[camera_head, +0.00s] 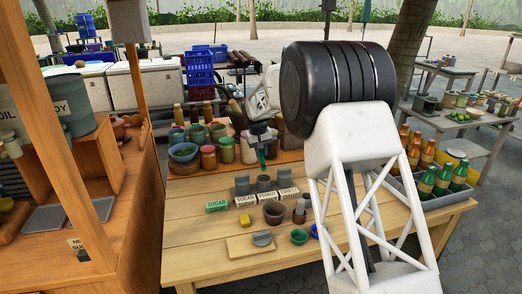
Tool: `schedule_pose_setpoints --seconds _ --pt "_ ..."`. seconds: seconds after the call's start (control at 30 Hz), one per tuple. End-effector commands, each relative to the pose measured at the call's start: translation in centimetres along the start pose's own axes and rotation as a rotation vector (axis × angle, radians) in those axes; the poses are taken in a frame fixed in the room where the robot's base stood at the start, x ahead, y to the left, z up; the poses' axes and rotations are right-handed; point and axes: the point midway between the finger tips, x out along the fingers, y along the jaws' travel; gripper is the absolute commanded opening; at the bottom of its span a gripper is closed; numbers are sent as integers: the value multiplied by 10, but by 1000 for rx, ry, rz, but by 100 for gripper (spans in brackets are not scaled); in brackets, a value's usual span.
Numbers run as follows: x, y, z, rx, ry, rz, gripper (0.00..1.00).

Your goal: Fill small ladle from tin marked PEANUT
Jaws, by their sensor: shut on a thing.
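My gripper (262,138) hangs above the back of the wooden table, in front of the jars. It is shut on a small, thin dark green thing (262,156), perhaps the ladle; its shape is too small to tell. Below it is a row of small labelled tins. The tin marked PEANUT (266,198) stands between a SUGAR tin (243,201) and the tin at the right end (288,194), whose label is hard to read. A green-labelled SUGAR tin (217,205) is at the left end. Grey pieces stand behind the row. The tins' contents cannot be made out.
A brown mortar (273,213), yellow block (245,220), green bowl (299,237) and cutting board (240,247) are in front of the tins. Jars and bowls (208,157) stand behind. A bottle crate (422,203) is at right. The table's front left is clear.

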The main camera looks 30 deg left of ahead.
Motion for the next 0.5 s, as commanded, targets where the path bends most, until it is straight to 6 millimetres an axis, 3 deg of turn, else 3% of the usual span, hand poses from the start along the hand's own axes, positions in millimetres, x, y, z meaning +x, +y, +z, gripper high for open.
schedule_pose_setpoints --seconds 0.5 --pt "32 -4 0 0 0 0 0"
